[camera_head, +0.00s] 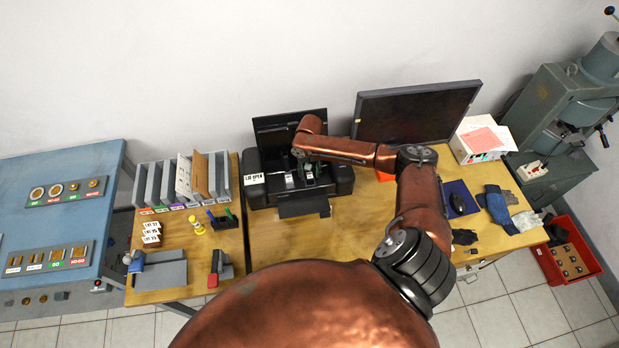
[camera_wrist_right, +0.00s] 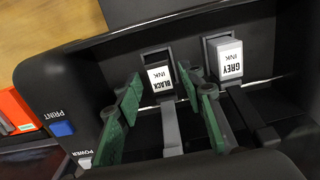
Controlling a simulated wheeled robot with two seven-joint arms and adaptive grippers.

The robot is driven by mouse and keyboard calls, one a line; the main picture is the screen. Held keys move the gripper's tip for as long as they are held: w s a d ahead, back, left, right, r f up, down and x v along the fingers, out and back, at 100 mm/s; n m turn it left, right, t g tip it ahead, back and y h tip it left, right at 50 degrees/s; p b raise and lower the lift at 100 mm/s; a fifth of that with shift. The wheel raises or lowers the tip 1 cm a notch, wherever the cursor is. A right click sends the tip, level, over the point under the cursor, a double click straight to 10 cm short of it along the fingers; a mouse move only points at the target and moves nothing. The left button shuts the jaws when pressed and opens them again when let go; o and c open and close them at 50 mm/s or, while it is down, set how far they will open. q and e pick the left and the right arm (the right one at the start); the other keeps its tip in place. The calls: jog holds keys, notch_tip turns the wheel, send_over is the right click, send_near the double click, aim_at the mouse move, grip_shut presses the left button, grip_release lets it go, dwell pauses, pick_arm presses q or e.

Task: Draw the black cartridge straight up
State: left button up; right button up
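The black cartridge (camera_wrist_right: 160,79), with a white label reading BLACK INK, sits in its slot in the open black printer (camera_head: 342,180). My right gripper (camera_wrist_right: 161,95) is open over the printer, its green-padded fingers on either side of the black cartridge, with gaps showing between. A grey bar runs from below the label between the fingers. In the head view my right gripper (camera_head: 304,170) is small and dark inside the printer, and the cartridge cannot be made out there. A grey cartridge (camera_wrist_right: 228,58), labelled GREY INK, sits in the neighbouring slot. My left gripper is not in view.
The printer's raised lid (camera_head: 290,128) stands behind the gripper. A monitor (camera_head: 415,112) is to its right. A file rack (camera_head: 182,182) and small desk items are to its left. The wooden desk (camera_head: 300,238) is clear in front of the printer.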

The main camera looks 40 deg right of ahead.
aim_at(310, 175)
jog(key=shift+c, duration=1.8)
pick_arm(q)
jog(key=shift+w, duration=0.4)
pick_arm(e)
jog(key=shift+c, duration=0.4)
jog(key=c, duration=0.4)
notch_tip(310, 175, up, 7)
jog(key=p, duration=0.9)
jog(key=shift+r, duration=0.15)
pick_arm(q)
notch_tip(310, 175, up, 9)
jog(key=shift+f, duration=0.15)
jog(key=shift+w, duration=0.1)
pick_arm(e)
jog(key=shift+f, duration=0.2)
